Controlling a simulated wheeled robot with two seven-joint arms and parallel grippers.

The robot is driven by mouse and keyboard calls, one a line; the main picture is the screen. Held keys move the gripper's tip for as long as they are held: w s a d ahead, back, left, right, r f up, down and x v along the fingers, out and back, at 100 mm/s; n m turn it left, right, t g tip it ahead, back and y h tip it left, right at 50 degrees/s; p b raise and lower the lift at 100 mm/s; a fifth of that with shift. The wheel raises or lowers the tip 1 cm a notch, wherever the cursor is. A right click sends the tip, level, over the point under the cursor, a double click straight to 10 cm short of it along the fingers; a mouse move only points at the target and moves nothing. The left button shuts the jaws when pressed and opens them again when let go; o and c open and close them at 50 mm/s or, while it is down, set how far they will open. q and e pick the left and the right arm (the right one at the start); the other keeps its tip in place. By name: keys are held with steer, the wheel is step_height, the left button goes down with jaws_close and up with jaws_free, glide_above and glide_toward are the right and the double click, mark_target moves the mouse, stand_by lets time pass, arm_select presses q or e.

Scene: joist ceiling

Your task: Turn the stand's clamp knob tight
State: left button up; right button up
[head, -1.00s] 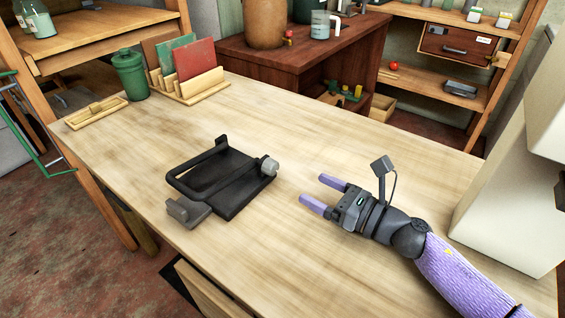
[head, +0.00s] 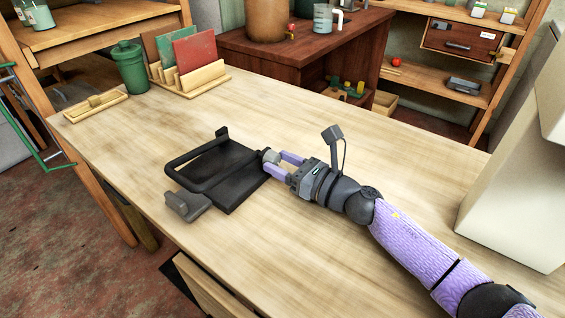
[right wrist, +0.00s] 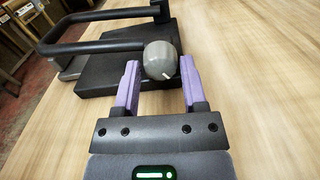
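The black stand (head: 232,193) lies on the wooden table, with a raised looped bar and a grey block at its near left. Its grey clamp knob (head: 271,157) is on the right end of the bar; in the right wrist view the round knob (right wrist: 160,60) shows a white mark at its lower right. My right gripper (head: 281,164) has its lilac fingers pointing at the knob. In the right wrist view the fingers (right wrist: 160,82) stand apart, one on each side of the knob's near part, with gaps visible. My left gripper is not in view.
A green canister (head: 130,67), a wooden rack (head: 190,83) with several boards, and a shallow wooden tray (head: 95,105) stand at the table's far left. A large pale box-like object (head: 515,190) is at the right. The table around the stand is clear.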

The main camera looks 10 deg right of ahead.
jaws_close()
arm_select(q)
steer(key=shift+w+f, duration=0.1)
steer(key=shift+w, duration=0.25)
arm_select(e)
steer(key=shift+m, duration=0.3)
steer(key=m+p, duration=0.1)
steer(key=m, duration=0.2)
steer(key=shift+m+p, duration=0.5)
steer(key=shift+m, duration=0.6)
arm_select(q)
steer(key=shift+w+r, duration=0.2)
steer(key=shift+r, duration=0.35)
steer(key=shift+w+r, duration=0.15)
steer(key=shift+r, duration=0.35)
arm_select(e)
steer(key=shift+m, duration=0.7)
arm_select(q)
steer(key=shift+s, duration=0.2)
